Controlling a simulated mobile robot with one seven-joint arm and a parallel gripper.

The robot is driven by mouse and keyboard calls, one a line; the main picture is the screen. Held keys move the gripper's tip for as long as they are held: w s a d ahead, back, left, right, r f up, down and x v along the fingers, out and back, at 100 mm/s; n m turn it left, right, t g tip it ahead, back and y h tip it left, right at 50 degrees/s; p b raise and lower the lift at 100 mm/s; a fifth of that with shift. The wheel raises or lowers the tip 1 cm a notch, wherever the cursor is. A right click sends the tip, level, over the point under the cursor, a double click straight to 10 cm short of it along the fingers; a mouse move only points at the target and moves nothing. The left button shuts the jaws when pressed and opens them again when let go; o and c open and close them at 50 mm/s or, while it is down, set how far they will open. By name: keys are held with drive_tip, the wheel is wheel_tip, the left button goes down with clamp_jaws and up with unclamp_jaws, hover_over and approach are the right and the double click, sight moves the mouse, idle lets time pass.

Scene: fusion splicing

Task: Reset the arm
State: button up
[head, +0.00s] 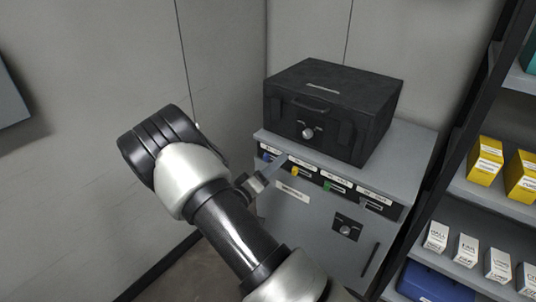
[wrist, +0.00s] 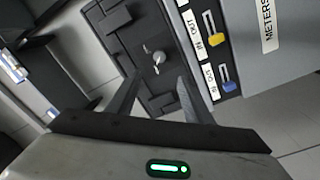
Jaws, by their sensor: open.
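My arm reaches across the head view, and my gripper (head: 274,168) is at the upper left front of the grey cabinet (head: 312,232), near the labelled row of slots. In the wrist view my gripper (wrist: 160,78) shows two dark fingers spread apart with nothing held between them. Beyond the fingers is the black case (wrist: 122,38) with its round knob. From the head view I cannot tell whether the fingers touch the cabinet.
The black case (head: 335,98) sits shut on the cabinet top. Coloured tabs, including a yellow tab (head: 295,170) and a green tab (head: 327,186), show in the slots. A shelf rack (head: 490,215) with boxes stands at the right. Walls close in the left and back.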

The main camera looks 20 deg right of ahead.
drive_tip(key=w+a+r+m+y, duration=0.2)
drive_tip(key=w+a+r+y, duration=0.1)
drive_tip(key=a+r+y, duration=0.75)
drive_tip(key=s+a+r+n+g+y, duration=0.1)
drive_tip(key=s+a+r+g+y, duration=0.1)
drive_tip(key=s+r+y, duration=0.6)
drive_tip(key=s+d+r+g+h, duration=0.1)
drive_tip(key=s+d+g+h, duration=0.15)
drive_tip(key=s, duration=1.05)
drive_tip(key=s+d+r+g+h, duration=0.1)
drive_tip(key=s+d+r, duration=0.15)
drive_tip(key=s, duration=1.05)
wheel_tip(320, 180, up, 18)
drive_tip(key=d+p, duration=0.1)
drive_tip(key=p, duration=1.7)
drive_tip(key=shift+s+f+h, duration=0.2)
drive_tip(key=shift+f+h, duration=0.05)
drive_tip(key=shift+h, duration=0.05)
drive_tip(key=shift+d, duration=0.1)
